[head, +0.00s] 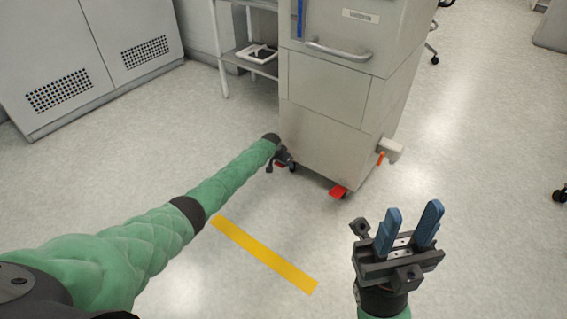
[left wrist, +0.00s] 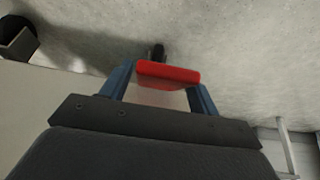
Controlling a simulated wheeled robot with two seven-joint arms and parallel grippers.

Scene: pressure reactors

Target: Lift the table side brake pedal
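A red brake pedal (head: 280,164) sits low at the left front caster of the steel cabinet, largely hidden behind my left gripper in the head view. It shows clearly as a red bar in the left wrist view (left wrist: 168,73). My left gripper (left wrist: 160,90) is open, its blue fingers wide apart near the two ends of this pedal; whether they touch it I cannot tell. A second red pedal (head: 338,192) is at the cabinet's right front caster. My right gripper (head: 410,226) is open and empty, over the floor at lower right.
The steel cabinet (head: 325,122) on casters stands just beyond my left gripper, with an orange-handled valve (head: 380,158) on its right side. A shelf rack (head: 240,56) and grey cabinets (head: 95,60) are behind. Yellow tape (head: 262,254) marks the floor.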

